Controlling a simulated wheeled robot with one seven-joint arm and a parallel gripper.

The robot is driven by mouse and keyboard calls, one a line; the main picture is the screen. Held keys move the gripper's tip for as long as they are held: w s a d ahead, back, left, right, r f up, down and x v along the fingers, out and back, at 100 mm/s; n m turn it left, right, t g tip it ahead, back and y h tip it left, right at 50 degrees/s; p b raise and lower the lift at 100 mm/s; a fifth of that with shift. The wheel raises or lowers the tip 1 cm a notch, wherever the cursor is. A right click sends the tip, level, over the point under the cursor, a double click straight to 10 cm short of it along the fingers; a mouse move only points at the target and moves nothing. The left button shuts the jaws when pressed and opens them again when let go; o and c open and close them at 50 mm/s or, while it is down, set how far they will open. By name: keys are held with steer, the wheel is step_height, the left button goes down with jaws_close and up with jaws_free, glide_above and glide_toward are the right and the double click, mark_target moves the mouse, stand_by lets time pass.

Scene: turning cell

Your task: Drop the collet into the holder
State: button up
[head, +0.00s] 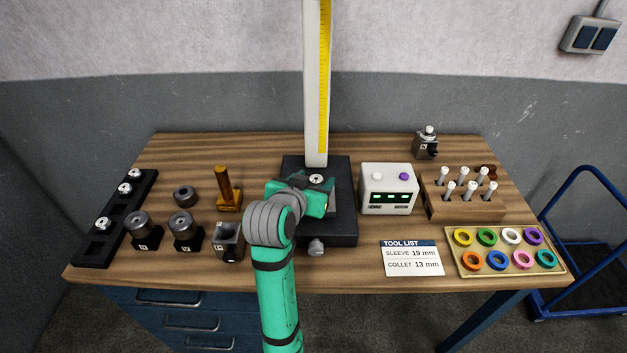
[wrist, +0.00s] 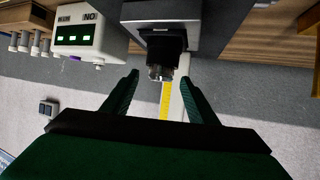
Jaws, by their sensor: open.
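The tool list card (head: 412,258) reads sleeve 19 mm and collet 13 mm. Several coloured rings, such as a green ring (head: 487,237), lie in a gold tray (head: 547,271) at the front right; I cannot tell which piece is the collet. A dark holder with a bright metal top (wrist: 162,60) stands at the black measuring stand (head: 343,228); its top also shows in the head view (head: 316,179). My gripper (wrist: 160,83) is open and empty, its fingertips apart and near the holder's top. In the head view my arm hides most of the holder.
A white display box (head: 388,184) stands right of the stand, and a wooden rack (head: 462,207) with several white-topped pins beyond it. A tall column with a yellow scale (head: 324,70) rises behind. Dark blocks, including an open square one (head: 228,240), and a black rail (head: 94,250) occupy the left.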

steer(key=v, duration=1)
steer(key=shift+s+r, duration=0.2)
steer(key=shift+s, duration=0.15)
steer(key=shift+w+a, duration=0.1)
